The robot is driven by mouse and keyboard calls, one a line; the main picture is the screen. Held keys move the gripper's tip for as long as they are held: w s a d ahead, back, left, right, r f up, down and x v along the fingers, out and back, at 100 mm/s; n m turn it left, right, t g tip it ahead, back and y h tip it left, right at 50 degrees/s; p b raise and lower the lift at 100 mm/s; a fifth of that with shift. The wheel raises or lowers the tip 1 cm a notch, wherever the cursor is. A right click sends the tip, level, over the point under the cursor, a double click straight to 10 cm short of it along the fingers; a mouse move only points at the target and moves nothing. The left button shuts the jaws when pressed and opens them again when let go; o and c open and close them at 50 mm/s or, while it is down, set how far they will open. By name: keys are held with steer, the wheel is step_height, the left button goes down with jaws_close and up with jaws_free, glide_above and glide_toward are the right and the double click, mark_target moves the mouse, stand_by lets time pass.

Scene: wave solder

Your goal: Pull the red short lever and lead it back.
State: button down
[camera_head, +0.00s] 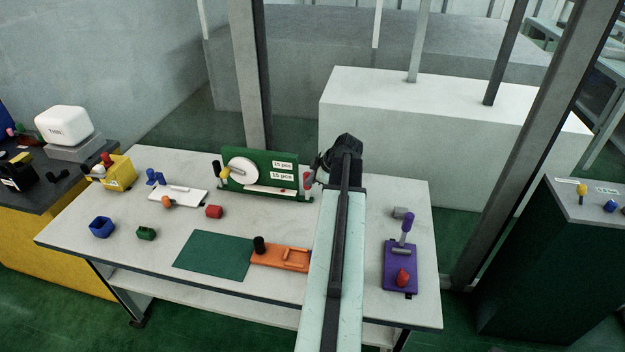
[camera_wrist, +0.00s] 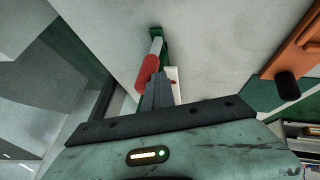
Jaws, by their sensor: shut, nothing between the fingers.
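The red lever handle (camera_head: 307,180) is at the right end of the green panel (camera_head: 260,157), near the back of the table. In the wrist view the same red handle (camera_wrist: 147,72) sits on a pale rod that runs to a green block. My gripper (camera_head: 320,170) is at the panel's right end, partly hidden by my own arm. In the wrist view my dark fingers (camera_wrist: 157,85) are shut and empty, just below and beside the red handle. I cannot tell whether they touch it.
An orange block with a black knob (camera_head: 280,257) lies by a green mat (camera_head: 212,255). A purple base with a lever (camera_head: 391,265) stands at the right. A post (camera_head: 249,75) rises behind the table.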

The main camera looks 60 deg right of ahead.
steer(key=shift+d, duration=0.15)
steer(key=s+a+r+p, duration=0.3)
steer(key=s+r+p, duration=0.5)
steer(key=shift+a+r, duration=0.2)
